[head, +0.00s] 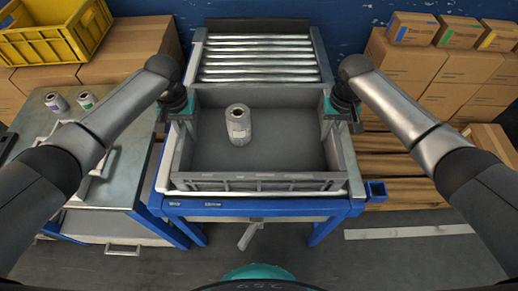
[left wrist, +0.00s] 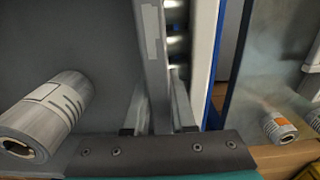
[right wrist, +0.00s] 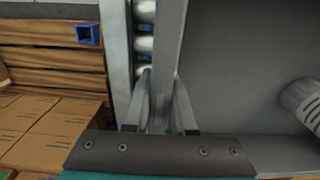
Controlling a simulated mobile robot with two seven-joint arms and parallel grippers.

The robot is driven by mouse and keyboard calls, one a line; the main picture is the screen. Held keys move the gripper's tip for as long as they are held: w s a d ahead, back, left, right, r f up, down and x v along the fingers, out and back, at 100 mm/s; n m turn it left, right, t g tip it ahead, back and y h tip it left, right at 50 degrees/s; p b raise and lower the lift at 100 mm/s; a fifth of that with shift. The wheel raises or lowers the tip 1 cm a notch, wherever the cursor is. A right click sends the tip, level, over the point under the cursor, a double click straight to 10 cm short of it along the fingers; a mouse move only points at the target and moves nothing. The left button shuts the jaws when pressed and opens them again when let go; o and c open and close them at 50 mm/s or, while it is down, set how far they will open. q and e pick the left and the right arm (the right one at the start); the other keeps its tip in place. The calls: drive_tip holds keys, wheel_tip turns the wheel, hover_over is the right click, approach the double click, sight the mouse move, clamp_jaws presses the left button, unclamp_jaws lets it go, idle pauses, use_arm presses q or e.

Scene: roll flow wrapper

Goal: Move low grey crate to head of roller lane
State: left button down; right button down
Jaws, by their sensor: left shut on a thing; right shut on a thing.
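The low grey crate (head: 275,160) sits on the near part of the roller lane (head: 262,58), whose bare rollers show behind it. One roll (head: 238,125) with a white label stands inside the crate, left of its middle; it also shows in the left wrist view (left wrist: 45,115). My left gripper (head: 178,112) is shut on the crate's left wall, seen between the fingers in the left wrist view (left wrist: 158,125). My right gripper (head: 342,112) is shut on the crate's right wall, also seen in the right wrist view (right wrist: 160,115).
A metal side table (head: 115,185) with rolls on it stands at the left. A yellow crate (head: 50,35) rests on boxes behind it. Stacked cardboard boxes (head: 420,75) stand at the right. A small blue holder (head: 376,190) juts from the lane's near right corner.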

use_arm(q)
drive_tip(key=shift+a+f+b, duration=0.1)
drive_tip(key=shift+f+b, duration=0.55)
drive_tip(key=shift+f, duration=0.05)
use_arm(e)
drive_tip(key=shift+f, duration=0.7)
use_arm(q)
drive_tip(key=c, duration=1.2)
unclamp_jaws()
drive_tip(key=shift+f, duration=0.1)
use_arm(e)
drive_tip(key=c, duration=1.2)
unclamp_jaws()
drive_tip(key=shift+f, duration=0.1)
use_arm(q)
drive_tip(key=o, duration=0.5)
drive_tip(key=shift+c, duration=0.2)
use_arm(e)
drive_tip(key=o, duration=0.5)
drive_tip(key=shift+c, duration=0.2)
use_arm(q)
wheel_tip(320, 180, up, 12)
drive_tip(key=shift+f, duration=0.1)
use_arm(e)
drive_tip(key=shift+r, duration=0.2)
use_arm(q)
drive_tip(key=shift+r, duration=0.2)
use_arm(e)
wheel_tip(320, 180, up, 12)
drive_tip(key=shift+f, duration=0.1)
